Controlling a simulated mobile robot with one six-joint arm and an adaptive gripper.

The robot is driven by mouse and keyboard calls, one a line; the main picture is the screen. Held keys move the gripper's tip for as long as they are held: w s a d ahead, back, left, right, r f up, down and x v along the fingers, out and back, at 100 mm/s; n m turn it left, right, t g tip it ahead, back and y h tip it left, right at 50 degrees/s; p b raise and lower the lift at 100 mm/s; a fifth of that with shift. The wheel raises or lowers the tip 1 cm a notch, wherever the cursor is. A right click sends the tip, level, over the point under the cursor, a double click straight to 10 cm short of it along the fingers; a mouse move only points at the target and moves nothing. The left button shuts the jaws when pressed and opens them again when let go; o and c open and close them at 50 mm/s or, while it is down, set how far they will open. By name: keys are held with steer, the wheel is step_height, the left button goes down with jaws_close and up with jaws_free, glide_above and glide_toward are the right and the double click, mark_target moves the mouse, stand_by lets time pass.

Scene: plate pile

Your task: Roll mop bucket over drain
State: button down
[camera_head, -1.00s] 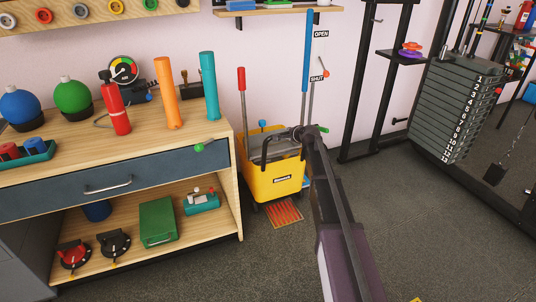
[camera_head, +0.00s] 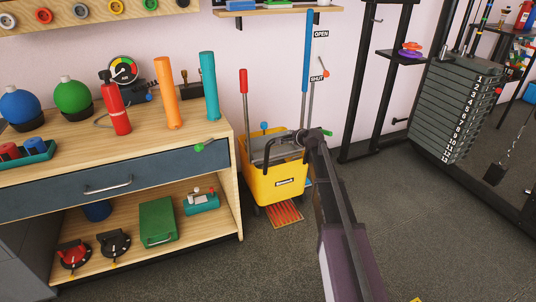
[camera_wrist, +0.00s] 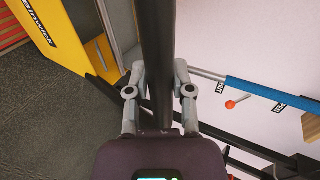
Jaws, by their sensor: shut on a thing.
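The yellow mop bucket (camera_head: 275,183) stands on the floor between the workbench and my arm, with a grey wringer on top. The orange-red drain grate (camera_head: 286,213) shows just in front of the bucket's base, partly covered by it. My gripper (camera_head: 312,135) is at the bucket's upper right. In the wrist view my gripper (camera_wrist: 160,95) has its fingers on both sides of a dark bar, the bucket's handle (camera_wrist: 157,45). The yellow bucket side (camera_wrist: 62,40) and a striped corner of the drain (camera_wrist: 12,25) also show there.
The wooden workbench (camera_head: 120,140) stands close on the bucket's left. A black rack (camera_head: 365,90) and a weight stack (camera_head: 452,110) are to the right. A blue pole (camera_head: 306,50) leans at the wall behind. Open grey floor (camera_head: 240,265) lies in front.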

steer(key=shift+s, duration=0.15)
steer(key=s+d, duration=0.2)
steer(key=s, duration=0.5)
steer(key=shift+s+d, duration=0.15)
steer(key=shift+d, duration=0.05)
stand_by(1.2)
steer(key=shift+s, duration=0.15)
stand_by(0.5)
steer(key=s+d, duration=0.2)
steer(key=s, duration=0.5)
steer(key=shift+d, duration=0.3)
stand_by(0.9)
steer(key=shift+s, duration=0.3)
stand_by(0.4)
steer(key=s+d, duration=0.2)
steer(key=s, duration=0.5)
steer(key=shift+d, duration=0.2)
stand_by(1.0)
steer(key=shift+s+r, duration=0.1)
steer(key=shift+s, duration=0.05)
stand_by(0.5)
